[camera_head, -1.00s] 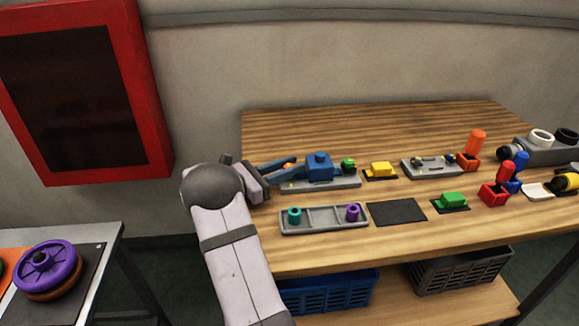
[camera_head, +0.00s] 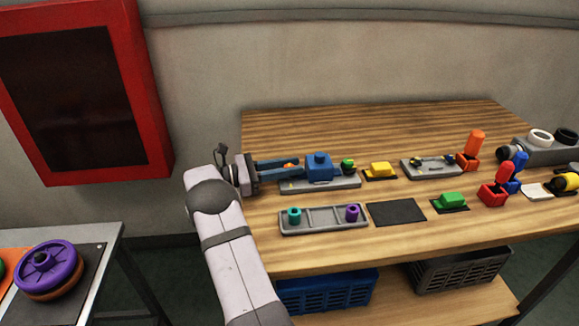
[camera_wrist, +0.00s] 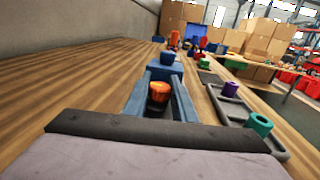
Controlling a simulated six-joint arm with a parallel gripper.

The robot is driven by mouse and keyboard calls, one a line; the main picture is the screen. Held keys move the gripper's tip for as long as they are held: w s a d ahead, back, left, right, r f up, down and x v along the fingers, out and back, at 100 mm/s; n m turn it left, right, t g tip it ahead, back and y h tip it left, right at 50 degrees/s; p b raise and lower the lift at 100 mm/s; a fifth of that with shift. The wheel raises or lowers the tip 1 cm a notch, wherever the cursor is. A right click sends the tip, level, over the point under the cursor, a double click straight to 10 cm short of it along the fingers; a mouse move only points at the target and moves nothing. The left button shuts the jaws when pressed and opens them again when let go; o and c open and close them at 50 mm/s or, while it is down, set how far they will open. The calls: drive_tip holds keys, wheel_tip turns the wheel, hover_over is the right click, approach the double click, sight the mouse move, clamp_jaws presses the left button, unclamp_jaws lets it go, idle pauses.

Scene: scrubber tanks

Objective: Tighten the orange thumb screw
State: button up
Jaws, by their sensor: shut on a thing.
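The orange thumb screw (camera_wrist: 158,92) sits between the two blue fingers of my gripper (camera_wrist: 159,93) in the wrist view, and the gripper is shut on it. In the head view only a small bit of orange (camera_head: 290,166) shows between the fingers (camera_head: 290,168). The screw is at the left side of a blue block (camera_head: 319,168), which stands on a grey base plate (camera_head: 330,184). A green knob (camera_head: 348,163) is on the block's right side. How deep the screw sits in the block is hidden.
A grey tray (camera_head: 325,226) with a teal and a purple piece lies in front. A black mat (camera_head: 397,212), a yellow block (camera_head: 382,168) and a green block (camera_head: 453,199) are to the right. The wooden table (camera_head: 370,125) is clear behind.

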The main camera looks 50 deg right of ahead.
drive_tip(key=shift+r+m+g+y, duration=0.1)
drive_tip(key=shift+m+g+y, duration=1.3)
drive_tip(key=shift+g+y, duration=0.2)
drive_tip(key=o, duration=1.1)
wheel_tip(320, 180, up, 10)
drive_tip(key=shift+p, duration=0.35)
